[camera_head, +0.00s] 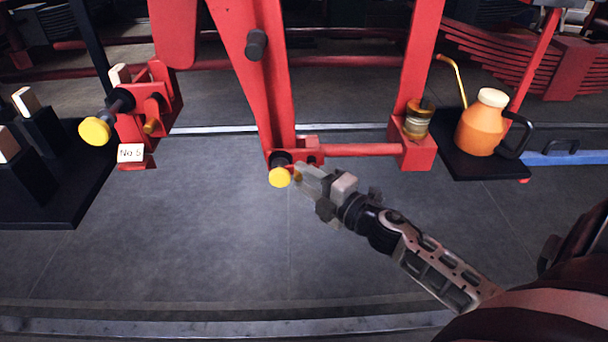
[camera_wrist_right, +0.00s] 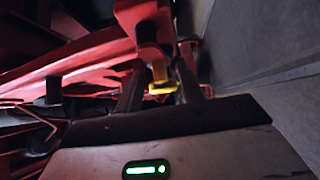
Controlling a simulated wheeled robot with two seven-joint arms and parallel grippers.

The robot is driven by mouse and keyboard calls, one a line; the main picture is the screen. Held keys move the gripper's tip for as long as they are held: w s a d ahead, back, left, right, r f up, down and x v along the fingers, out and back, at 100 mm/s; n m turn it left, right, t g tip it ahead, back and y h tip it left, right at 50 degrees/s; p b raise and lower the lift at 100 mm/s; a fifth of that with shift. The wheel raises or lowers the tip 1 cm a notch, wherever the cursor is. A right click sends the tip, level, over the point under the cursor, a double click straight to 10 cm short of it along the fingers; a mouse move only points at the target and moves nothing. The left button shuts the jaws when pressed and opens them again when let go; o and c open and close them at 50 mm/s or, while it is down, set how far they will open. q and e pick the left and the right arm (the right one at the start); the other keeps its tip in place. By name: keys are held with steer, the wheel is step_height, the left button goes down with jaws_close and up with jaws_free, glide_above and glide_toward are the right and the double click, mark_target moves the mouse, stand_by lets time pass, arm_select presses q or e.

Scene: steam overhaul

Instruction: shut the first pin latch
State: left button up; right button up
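A pin latch with a black barrel and round yellow knob (camera_head: 279,177) sits at the foot of the middle red upright. My right gripper (camera_head: 303,173) is at the right side of this latch, near a small brass-yellow piece. In the right wrist view, the two dark fingers (camera_wrist_right: 160,85) stand apart, with a yellow piece (camera_wrist_right: 162,87) of the latch between their tips. Gaps show beside it, and I cannot tell whether either finger touches it. A similar latch with a yellow knob (camera_head: 95,131) is on the left red bracket, above a "No 5" label (camera_head: 130,153). My left gripper is not in view.
A red bar (camera_head: 358,150) runs right from the latch to a red block with a glass cup (camera_head: 418,120). An orange oil can (camera_head: 481,122) stands on a dark shelf at right. A dark tray (camera_head: 55,200) with blocks is at left. The floor below is clear.

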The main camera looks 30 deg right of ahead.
steer(key=shift+w+a, duration=0.1)
steer(key=shift+w, duration=0.3)
jaws_close()
steer(key=m+t+b, duration=0.1)
steer(key=b, duration=0.1)
steer(key=shift+r+b, duration=0.15)
steer(key=shift+b, duration=0.2)
jaws_free()
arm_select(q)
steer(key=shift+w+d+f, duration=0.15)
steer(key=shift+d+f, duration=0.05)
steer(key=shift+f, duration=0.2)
